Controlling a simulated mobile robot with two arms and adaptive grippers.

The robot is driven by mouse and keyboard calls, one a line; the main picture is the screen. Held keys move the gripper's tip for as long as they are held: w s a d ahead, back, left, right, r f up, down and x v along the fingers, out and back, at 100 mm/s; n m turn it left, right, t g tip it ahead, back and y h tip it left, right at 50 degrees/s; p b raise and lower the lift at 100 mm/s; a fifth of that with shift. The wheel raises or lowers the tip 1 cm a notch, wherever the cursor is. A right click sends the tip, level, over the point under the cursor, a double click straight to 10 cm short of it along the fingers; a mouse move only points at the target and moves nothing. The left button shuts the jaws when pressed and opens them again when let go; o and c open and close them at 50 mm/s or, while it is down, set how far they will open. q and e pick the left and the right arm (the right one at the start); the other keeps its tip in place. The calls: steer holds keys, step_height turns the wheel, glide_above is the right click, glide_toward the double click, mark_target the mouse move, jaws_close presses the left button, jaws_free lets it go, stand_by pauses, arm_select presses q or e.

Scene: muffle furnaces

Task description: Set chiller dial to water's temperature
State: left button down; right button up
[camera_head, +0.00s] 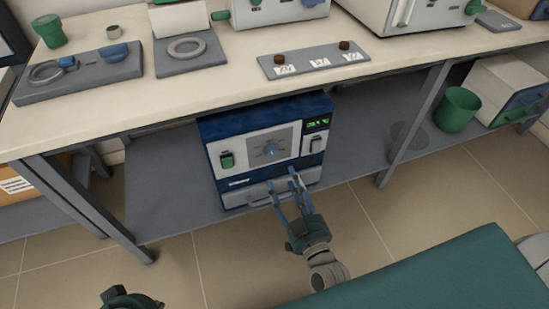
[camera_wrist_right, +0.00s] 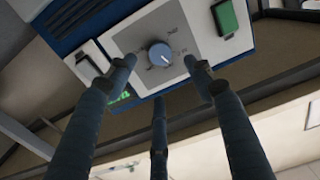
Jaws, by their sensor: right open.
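The chiller (camera_head: 211,166) is a blue and white box on the grey lower shelf. Its round blue dial (camera_head: 270,152) sits on a grey plate in the middle of the front, with a green-lit display (camera_head: 318,124) at upper right. The digits are too small to read surely. My right gripper (camera_head: 284,184) is open and empty in front of the chiller, below the dial in the head view. In the right wrist view, where the chiller appears upside down, the dial (camera_wrist_right: 160,54) shows between the spread fingers (camera_wrist_right: 161,72), apparently untouched. Part of my left gripper (camera_head: 130,299) shows at the bottom edge; its fingers are hidden.
The chiller has a green switch (camera_head: 227,160), a second switch (camera_head: 316,144) and a front handle (camera_head: 258,202). The bench top (camera_head: 215,92) overhangs it. A bench leg (camera_head: 412,125) and a green bin (camera_head: 457,109) stand to the right. Tiled floor (camera_head: 200,255) lies in front.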

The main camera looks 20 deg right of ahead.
mark_target(273, 154)
steer(key=w+b, duration=0.1)
steer(key=w, duration=0.9)
steer(key=shift+a+b, duration=0.15)
steer(key=shift+b, duration=0.2)
steer(key=c, duration=1.2)
